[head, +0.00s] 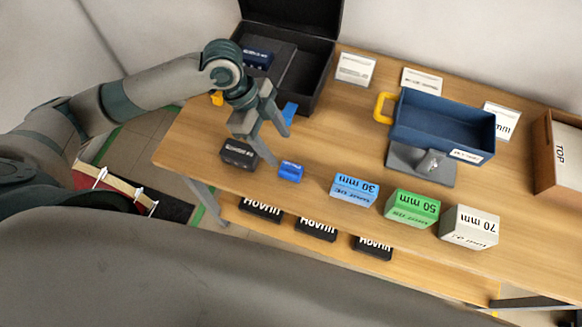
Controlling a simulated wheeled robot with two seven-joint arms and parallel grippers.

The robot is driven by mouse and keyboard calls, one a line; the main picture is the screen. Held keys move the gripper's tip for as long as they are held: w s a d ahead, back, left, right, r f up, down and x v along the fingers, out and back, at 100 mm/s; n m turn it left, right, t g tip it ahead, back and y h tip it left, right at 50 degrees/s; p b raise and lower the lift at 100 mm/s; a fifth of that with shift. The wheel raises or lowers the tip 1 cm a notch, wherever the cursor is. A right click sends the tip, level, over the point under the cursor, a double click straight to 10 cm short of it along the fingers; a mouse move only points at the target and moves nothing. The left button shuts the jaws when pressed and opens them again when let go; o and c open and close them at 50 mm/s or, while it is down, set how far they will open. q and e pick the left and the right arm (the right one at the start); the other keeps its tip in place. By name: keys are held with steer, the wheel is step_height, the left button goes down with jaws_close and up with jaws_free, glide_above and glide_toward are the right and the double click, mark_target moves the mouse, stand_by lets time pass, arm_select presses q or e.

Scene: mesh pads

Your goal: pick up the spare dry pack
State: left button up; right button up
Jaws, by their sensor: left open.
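My left gripper (280,148) is open and empty above the left part of the wooden table, with its fingers spread and pointing down to the right. A dark pack (238,154) with a small printed label lies just left of the fingers, near the table's front edge. Another dark blue pack (257,57) lies in the open black case (300,72). The labels are too small to read, so I cannot tell which one is the spare dry pack. My right gripper is out of view.
Blue 30 mm (354,190), green 50 mm (412,208) and white 70 mm (469,227) blocks line the front edge. A blue tray (440,125) with a yellow handle stands at the back right. Several black packs (316,230) lie on the lower shelf.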

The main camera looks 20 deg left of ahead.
arm_select(q)
steer(key=p, duration=0.1)
glide_above(290, 169)
steer(key=a, duration=0.2)
steer(key=shift+w+d+f, duration=0.1)
steer(key=shift+f, duration=1.15)
steer(key=shift+d+f, duration=0.1)
steer(key=shift+f, duration=1.1)
steer(key=shift+f, duration=0.1)
steer(key=shift+f+p, duration=0.25)
steer(key=shift+p, duration=0.15)
steer(key=x, duration=0.1)
steer(key=p+x, duration=0.1)
steer(key=x, duration=0.2)
steer(key=shift+a+f+p, duration=0.1)
steer(key=shift+a+p, duration=0.25)
steer(key=shift+d+f, duration=0.1)
steer(key=shift+f, duration=0.2)
steer(key=shift+c, duration=0.7)
steer(key=c, duration=1)
